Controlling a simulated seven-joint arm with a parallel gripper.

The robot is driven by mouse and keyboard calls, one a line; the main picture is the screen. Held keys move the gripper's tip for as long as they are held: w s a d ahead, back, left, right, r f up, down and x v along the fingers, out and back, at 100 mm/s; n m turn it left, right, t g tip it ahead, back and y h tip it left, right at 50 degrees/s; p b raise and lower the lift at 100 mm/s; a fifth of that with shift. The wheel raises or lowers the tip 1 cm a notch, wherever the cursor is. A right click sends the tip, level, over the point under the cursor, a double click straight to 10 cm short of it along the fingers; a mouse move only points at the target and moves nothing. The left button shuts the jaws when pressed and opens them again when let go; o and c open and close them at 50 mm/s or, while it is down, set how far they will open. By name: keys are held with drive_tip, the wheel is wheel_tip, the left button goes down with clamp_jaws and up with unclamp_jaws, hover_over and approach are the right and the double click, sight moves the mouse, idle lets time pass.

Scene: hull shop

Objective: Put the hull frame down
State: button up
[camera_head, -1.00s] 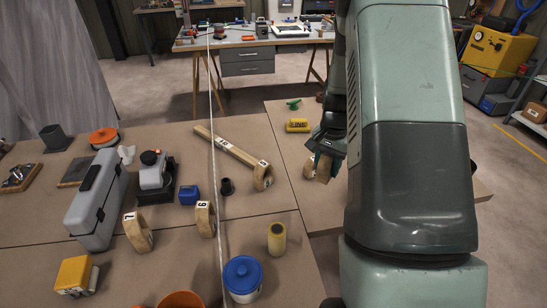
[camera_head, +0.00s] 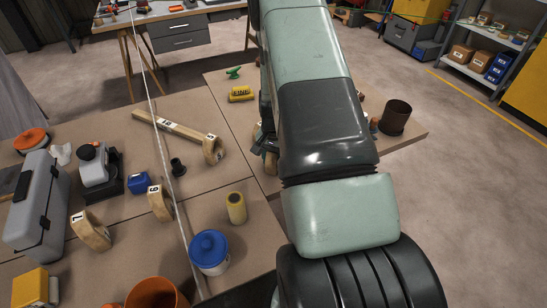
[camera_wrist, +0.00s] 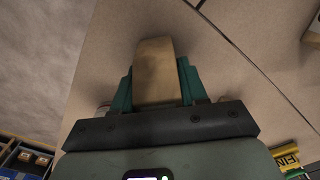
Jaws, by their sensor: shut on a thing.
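My gripper (camera_wrist: 157,88) is shut on a wooden hull frame (camera_wrist: 155,65), its teal fingers on both sides of it. The frame points away from the wrist, over the tan worktop. In the head view my gripper (camera_head: 267,142) is partly behind my arm, with the frame (camera_head: 271,164) below it, over the right-hand worktop (camera_head: 222,85). I cannot tell whether the frame touches the surface. Other numbered wooden frames stand on the left worktop: 7 (camera_head: 92,232), a middle one (camera_head: 160,204) and one at the plank's end (camera_head: 213,150).
A yellow block (camera_head: 241,94) and a green item (camera_head: 233,73) lie farther back on the right worktop. A brown pot (camera_head: 396,117) stands near its right side. A yellow cylinder (camera_head: 236,207) and blue-lidded tub (camera_head: 209,252) stand nearer. A white string (camera_head: 158,118) crosses the left worktop.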

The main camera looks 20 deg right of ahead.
drive_tip(key=o, duration=1.1)
drive_tip(key=shift+f, duration=0.1)
wheel_tip(320, 180, up, 12)
drive_tip(key=shift+f, duration=0.1)
drive_tip(key=s+a+r+n+t, duration=0.1)
drive_tip(key=s+a+r, duration=0.2)
drive_tip(key=r, duration=0.5)
drive_tip(key=s+a+r+n+t, duration=0.1)
drive_tip(key=s+a+r+n, duration=0.15)
drive_tip(key=r, duration=0.45)
drive_tip(key=s+a+r+n+t, duration=0.15)
drive_tip(key=a+r, duration=0.25)
drive_tip(key=r, duration=0.4)
drive_tip(key=s+a+r+n, duration=0.1)
drive_tip(key=s+r, duration=0.1)
drive_tip(key=s, duration=0.4)
drive_tip(key=s+a+r+n+t, duration=0.1)
drive_tip(key=s+a+r+n, duration=0.1)
drive_tip(key=s, duration=0.4)
drive_tip(key=s+a+r+n+t, duration=0.1)
drive_tip(key=s+a+r, duration=0.1)
drive_tip(key=s+r, duration=0.2)
drive_tip(key=shift+s, duration=1.45)
